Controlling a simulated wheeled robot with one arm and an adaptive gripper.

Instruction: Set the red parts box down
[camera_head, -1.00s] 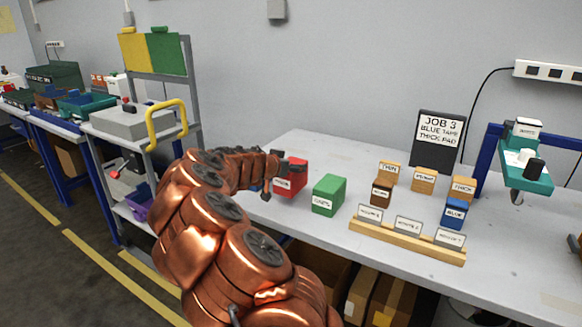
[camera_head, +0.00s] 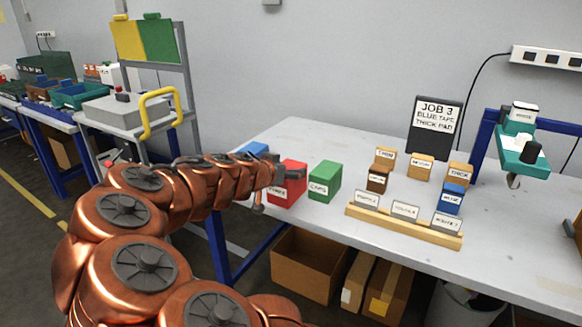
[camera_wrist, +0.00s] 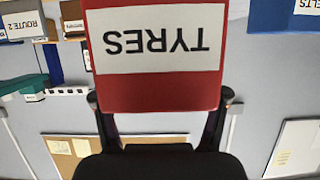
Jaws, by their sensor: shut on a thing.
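The red parts box (camera_head: 291,170), labelled TYRES, is held at the left end of the workbench, just left of the green box labelled CAPS (camera_head: 324,180). My gripper (camera_head: 272,184) is shut on it from the left, and my arm partly covers its label. In the wrist view the red box (camera_wrist: 150,90) sits between the two fingers of my gripper (camera_wrist: 165,105), with its label upside down. I cannot tell whether its base touches the bench top.
A blue box (camera_head: 253,149) stands behind my wrist, partly hidden. A wooden rack (camera_head: 405,225) with labelled slots and small blocks stand to the right on the workbench (camera_head: 330,240). A JOB 3 sign (camera_head: 437,128) stands behind. Bare bench top lies in front of the red and green boxes.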

